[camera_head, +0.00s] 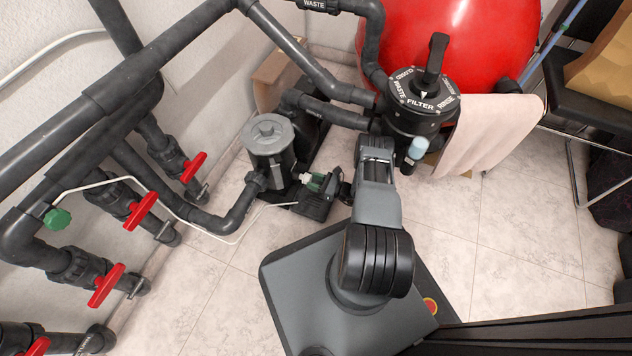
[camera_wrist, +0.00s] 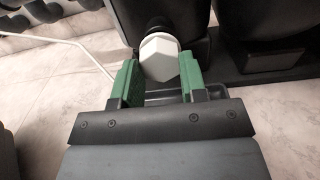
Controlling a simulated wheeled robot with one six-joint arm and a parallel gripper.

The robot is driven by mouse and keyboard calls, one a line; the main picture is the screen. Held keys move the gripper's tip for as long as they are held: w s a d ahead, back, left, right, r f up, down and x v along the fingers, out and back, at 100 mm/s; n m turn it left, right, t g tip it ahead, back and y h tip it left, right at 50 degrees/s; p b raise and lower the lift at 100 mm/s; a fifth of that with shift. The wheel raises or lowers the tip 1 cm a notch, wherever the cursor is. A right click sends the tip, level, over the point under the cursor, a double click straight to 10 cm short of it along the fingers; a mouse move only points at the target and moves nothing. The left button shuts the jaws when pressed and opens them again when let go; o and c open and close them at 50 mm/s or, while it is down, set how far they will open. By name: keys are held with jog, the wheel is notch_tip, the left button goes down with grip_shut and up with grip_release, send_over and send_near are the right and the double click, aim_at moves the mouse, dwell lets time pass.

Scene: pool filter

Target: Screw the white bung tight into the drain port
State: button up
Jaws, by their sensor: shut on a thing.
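The white bung (camera_wrist: 159,57) has a hexagonal head that faces the camera in the wrist view. Behind it a pale round collar shows against the dark pump body (camera_wrist: 178,28). My gripper (camera_wrist: 160,76) has green fingers, one on each side of the bung, and is shut on it. In the head view my gripper (camera_head: 316,181) reaches left to the lower side of the pump (camera_head: 270,150), and only a small white bit of the bung (camera_head: 304,178) shows. The bung sits at the pump's drain port; its thread and the port opening are hidden, so how deep it sits cannot be told.
A thin white hose (camera_head: 222,239) runs over the floor to the pump. Red-handled valves (camera_head: 140,209) and dark pipes stand at the left. The red filter tank (camera_head: 490,40) with its selector valve (camera_head: 424,90) and a hanging towel (camera_head: 495,130) are behind my arm.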

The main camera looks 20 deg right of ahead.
jog(key=shift+x, duration=0.9)
jog(key=o, duration=1.2)
jog(key=shift+s+d, duration=0.1)
jog(key=shift+v, duration=2.45)
